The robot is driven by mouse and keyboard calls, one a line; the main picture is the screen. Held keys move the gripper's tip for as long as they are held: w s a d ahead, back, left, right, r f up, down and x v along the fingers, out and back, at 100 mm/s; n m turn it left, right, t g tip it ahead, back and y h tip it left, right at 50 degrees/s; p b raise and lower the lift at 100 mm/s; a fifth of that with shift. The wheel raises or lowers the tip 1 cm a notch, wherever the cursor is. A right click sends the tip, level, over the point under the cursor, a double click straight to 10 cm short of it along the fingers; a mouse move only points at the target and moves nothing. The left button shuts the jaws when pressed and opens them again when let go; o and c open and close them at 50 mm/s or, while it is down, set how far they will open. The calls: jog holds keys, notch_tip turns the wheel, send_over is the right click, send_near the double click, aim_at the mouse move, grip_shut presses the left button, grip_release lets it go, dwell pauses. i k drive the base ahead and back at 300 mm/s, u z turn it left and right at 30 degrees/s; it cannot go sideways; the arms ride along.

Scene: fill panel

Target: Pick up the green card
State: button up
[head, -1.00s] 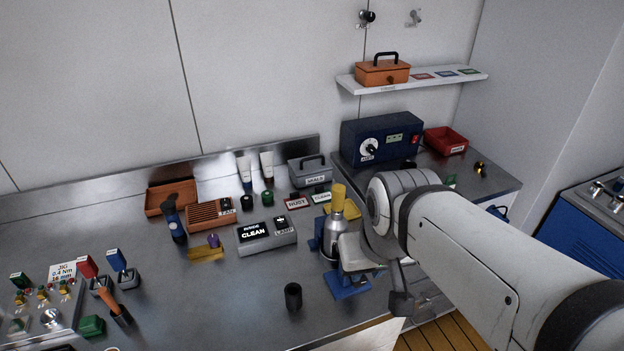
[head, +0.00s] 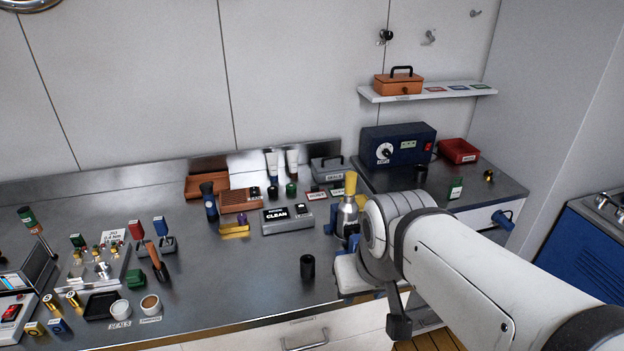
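A small upright green item with a white label (head: 455,188) stands on the right counter, just above my arm in the picture; it may be the green card, but it is too small to be sure. A flat green-marked rectangle (head: 480,86) lies at the right end of the wall shelf, beside a blue one (head: 457,87) and a red one (head: 434,89). My gripper (head: 398,318) is at the front edge of the bench, low in the picture and apart from these.
A silver bottle with a yellow top (head: 348,208) stands close beside my wrist. A black cup (head: 307,266) stands on the open bench. A blue dial box (head: 397,144) and a red bin (head: 458,151) stand behind the green item. The bench's front middle is clear.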

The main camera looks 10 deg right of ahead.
aim_at(338, 190)
jog(key=u, duration=2.8)
jog(key=k, duration=1.4)
jog(key=z, duration=2.2)
jog(key=i, duration=1.05)
jog(key=z, duration=0.05)
